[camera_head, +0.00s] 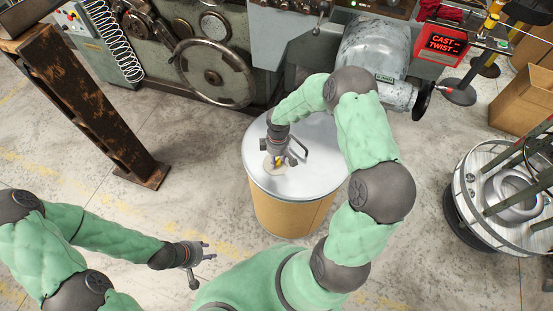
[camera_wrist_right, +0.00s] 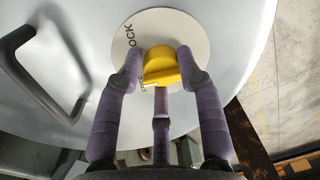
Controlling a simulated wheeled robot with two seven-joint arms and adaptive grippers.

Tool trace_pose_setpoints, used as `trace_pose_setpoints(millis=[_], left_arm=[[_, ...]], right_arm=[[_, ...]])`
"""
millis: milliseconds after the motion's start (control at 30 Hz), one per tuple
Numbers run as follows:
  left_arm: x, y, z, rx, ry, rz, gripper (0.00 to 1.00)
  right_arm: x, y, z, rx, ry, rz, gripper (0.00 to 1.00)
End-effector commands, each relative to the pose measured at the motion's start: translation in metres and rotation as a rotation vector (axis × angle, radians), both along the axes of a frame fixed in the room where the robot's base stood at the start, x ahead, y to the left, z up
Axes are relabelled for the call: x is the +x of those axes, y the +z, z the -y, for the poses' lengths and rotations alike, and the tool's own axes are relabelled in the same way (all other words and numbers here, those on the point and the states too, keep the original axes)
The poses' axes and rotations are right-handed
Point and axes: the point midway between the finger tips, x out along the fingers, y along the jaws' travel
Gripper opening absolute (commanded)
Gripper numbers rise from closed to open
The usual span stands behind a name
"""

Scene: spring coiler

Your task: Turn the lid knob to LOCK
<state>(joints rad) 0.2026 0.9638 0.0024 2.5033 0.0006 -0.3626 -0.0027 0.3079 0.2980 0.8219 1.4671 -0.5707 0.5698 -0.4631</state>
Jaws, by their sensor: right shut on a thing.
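A drum (camera_head: 290,217) with a tan side and a pale grey lid (camera_head: 312,182) stands on the floor in the middle of the head view. A yellow knob (camera_wrist_right: 160,66) sits on a round cream label (camera_wrist_right: 191,35) on the lid. Its lettering reads "OCK" at the left, with more letters partly hidden below. My right gripper (camera_head: 277,160) comes down over the label. In the right wrist view its three purple fingers (camera_wrist_right: 160,85) close around the knob. My left gripper (camera_head: 206,250) is open and empty, left of the drum and apart from it.
A curved grey handle (camera_wrist_right: 45,70) rises from the lid beside the label. A machine with a large handwheel (camera_head: 213,73) stands behind the drum. A rusty beam (camera_head: 92,105) is at left, a round metal fixture (camera_head: 475,200) at right.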

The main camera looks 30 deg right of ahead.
Motion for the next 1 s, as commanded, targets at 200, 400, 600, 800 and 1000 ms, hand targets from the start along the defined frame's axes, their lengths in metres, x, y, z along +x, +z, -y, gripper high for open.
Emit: trace_pose_setpoints(millis=[200,400,600,800,1000], left_arm=[[0.0,-0.007,0.0,0.0,0.0,0.0,0.4],[0.0,-0.013,0.0,0.0,0.0,0.0,0.4],[0.0,-0.02,0.0,0.0,0.0,0.0,0.4],[0.0,-0.028,0.0,0.0,0.0,0.0,0.4],[0.0,-0.034,0.0,0.0,0.0,0.0,0.4]], right_arm=[[-0.002,-0.002,0.0,0.002,-0.207,-0.003,0.05],[-0.003,-0.003,-0.001,0.002,-0.397,-0.004,0.04],[-0.004,-0.003,-0.001,0.003,-0.585,-0.004,0.04],[-0.004,-0.003,-0.002,0.005,-0.761,-0.005,0.04],[-0.005,-0.003,-0.003,0.005,-0.905,-0.005,0.04]])
